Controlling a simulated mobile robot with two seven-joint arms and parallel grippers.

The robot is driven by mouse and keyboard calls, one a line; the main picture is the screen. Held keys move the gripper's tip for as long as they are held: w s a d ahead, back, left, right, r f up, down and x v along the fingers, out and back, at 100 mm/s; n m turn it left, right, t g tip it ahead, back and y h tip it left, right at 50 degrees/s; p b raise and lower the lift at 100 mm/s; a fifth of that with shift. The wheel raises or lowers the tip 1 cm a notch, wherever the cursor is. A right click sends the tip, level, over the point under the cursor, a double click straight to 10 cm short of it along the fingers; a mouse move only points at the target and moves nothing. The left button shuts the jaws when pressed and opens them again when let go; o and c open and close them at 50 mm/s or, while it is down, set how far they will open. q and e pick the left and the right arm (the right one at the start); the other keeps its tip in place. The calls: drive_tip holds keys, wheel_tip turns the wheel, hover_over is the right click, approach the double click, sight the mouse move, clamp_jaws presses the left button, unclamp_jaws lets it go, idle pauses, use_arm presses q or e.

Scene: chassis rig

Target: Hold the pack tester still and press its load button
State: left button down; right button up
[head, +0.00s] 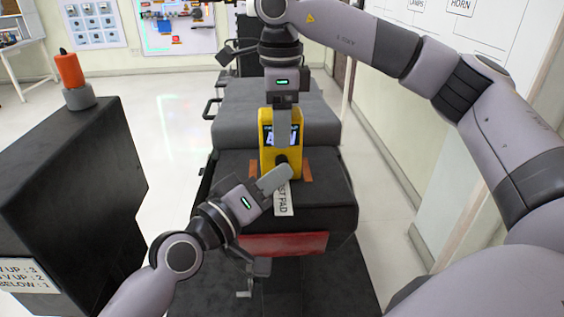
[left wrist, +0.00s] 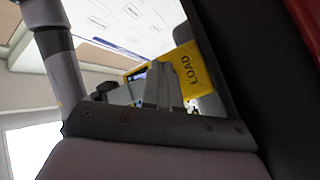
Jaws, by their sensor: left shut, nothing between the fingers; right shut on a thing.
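The yellow pack tester (head: 266,150) stands upright on the dark bench top, with a lit screen on its front. My right gripper (head: 282,135) reaches down from above and is shut on the tester; its finger covers part of the screen. My left gripper (head: 280,176) is shut and empty, its tips at the tester's lower front, by a dark round part (head: 281,159). In the left wrist view, the tester's yellow face (left wrist: 187,72) carries the word LOAD beside the fingers (left wrist: 164,84). The load button itself is not clearly visible; whether the tips touch it I cannot tell.
A white label ending in "ST PAD" (head: 284,204) lies in front of the tester, between orange marks (head: 308,169). A red panel (head: 285,244) is on the bench front. A black cabinet (head: 70,180) with an orange-topped piece (head: 71,75) stands left, with open floor between.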

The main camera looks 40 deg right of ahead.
use_arm(q)
drive_tip(key=shift+s+a, duration=0.45)
drive_tip(key=shift+s, duration=0.3)
drive_tip(key=shift+s+a, duration=0.4)
drive_tip(key=shift+s, duration=0.35)
drive_tip(key=shift+s+a, duration=0.45)
drive_tip(key=shift+s, duration=0.3)
use_arm(e)
drive_tip(key=o, duration=1.3)
wheel_tip(320, 180, up, 12)
drive_tip(key=shift+f, duration=0.1)
use_arm(q)
drive_tip(key=shift+s+f, duration=0.1)
use_arm(e)
drive_tip(key=shift+s, duration=0.1)
